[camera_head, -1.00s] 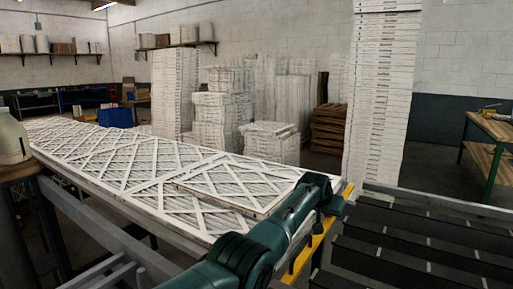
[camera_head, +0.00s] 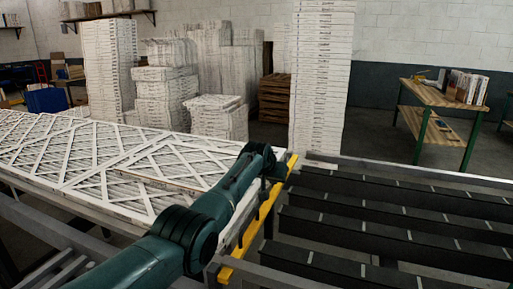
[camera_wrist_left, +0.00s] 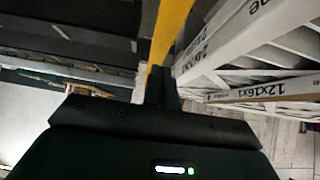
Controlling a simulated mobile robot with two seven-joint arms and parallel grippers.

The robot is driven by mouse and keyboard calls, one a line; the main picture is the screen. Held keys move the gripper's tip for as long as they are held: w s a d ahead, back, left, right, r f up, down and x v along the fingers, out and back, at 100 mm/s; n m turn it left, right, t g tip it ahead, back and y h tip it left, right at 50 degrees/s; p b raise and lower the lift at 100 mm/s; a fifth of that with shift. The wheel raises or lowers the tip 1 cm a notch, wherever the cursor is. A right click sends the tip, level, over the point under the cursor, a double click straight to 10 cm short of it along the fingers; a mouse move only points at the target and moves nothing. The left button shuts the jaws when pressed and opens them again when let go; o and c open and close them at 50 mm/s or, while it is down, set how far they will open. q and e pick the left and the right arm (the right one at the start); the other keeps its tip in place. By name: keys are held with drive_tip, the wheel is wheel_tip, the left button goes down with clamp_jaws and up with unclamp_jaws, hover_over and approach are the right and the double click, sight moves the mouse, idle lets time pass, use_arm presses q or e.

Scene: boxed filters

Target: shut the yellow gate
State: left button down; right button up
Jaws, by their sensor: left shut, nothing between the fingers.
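The yellow gate (camera_head: 265,209) is a narrow notched bar standing between the filter conveyor and the dark roller bed. My left arm reaches along its left side in the head view. The left gripper (camera_head: 276,166) is at the gate's far end, partly hidden by the wrist. In the left wrist view, the shut fingers (camera_wrist_left: 160,86) are empty, and the yellow gate (camera_wrist_left: 171,28) runs just beyond their tips. I cannot tell whether they touch it. My right gripper is not in view.
White lattice-faced filters (camera_head: 95,160) cover the conveyor left of the gate. Dark slatted rollers (camera_head: 390,220) lie to the right. A tall stack of boxed filters (camera_head: 321,80) stands behind, and a wooden-topped table (camera_head: 440,95) is at the back right.

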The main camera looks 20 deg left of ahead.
use_arm(q)
wheel_tip(320, 180, up, 2)
drive_tip(key=shift+s+r, duration=0.1)
drive_tip(key=shift+s, duration=0.25)
drive_tip(key=b+v, duration=0.1)
drive_tip(key=v, duration=0.8)
drive_tip(key=shift+b, duration=0.35)
drive_tip(key=shift+s, duration=0.2)
